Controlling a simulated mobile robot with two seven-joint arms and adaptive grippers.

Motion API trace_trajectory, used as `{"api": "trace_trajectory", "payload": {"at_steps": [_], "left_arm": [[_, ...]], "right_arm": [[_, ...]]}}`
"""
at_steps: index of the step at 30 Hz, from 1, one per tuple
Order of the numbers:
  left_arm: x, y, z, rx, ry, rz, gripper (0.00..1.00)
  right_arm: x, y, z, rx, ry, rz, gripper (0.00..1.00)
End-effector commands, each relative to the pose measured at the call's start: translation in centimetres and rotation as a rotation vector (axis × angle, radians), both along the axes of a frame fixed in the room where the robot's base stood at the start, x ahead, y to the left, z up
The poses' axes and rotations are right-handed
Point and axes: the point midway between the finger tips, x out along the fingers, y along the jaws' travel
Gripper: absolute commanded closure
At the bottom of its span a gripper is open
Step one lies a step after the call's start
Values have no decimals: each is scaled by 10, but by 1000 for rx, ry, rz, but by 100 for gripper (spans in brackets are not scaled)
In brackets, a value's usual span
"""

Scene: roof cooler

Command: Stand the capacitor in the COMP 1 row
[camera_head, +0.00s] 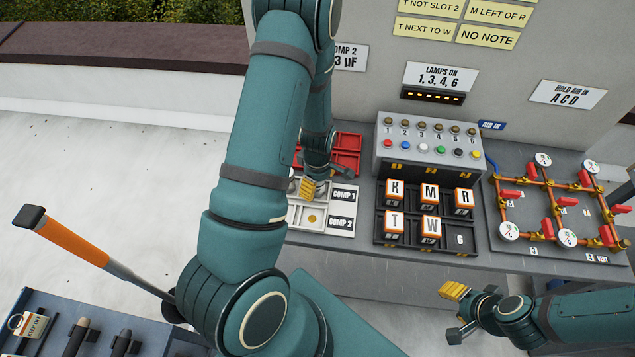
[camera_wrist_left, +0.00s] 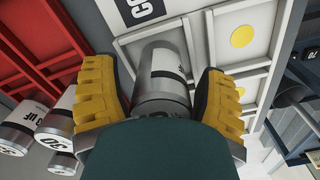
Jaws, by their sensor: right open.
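The capacitor (camera_wrist_left: 163,75) is a silver-grey cylinder with a pale printed label, in the middle of the left wrist view. In the head view my left gripper (camera_head: 308,188) is low over the COMP 1 row of the white tray (camera_head: 341,226). The capacitor's far end is at a compartment of that row; I cannot tell whether it touches the floor. My right gripper (camera_head: 460,313) is open and empty in front of the bench.
A red tray (camera_head: 346,141) is behind the white tray; more capacitors (camera_wrist_left: 60,125) are beside it in the left wrist view. To the right are a black rack (camera_head: 460,241) of lettered blocks, a grey button box (camera_head: 430,150) and a valve panel (camera_head: 517,222). My left arm covers the bench's left part.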

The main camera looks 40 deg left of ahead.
Motion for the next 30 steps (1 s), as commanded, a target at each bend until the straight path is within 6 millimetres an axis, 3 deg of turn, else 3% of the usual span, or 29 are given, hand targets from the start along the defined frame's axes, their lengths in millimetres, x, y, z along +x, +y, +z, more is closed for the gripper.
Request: {"api": "trace_trajectory", "payload": {"at_steps": [11, 24, 30], "left_arm": [[1, 0, 10, 1, -3, -2, 28], [1, -1, 95, 0, -4, -3, 28], [1, -1, 118, 0, -2, -1, 28]], "right_arm": [[0, 0, 4, 0, -1, 0, 53], [0, 0, 15, 1, 0, 2, 53], [1, 0, 19, 1, 1, 4, 53]]}}
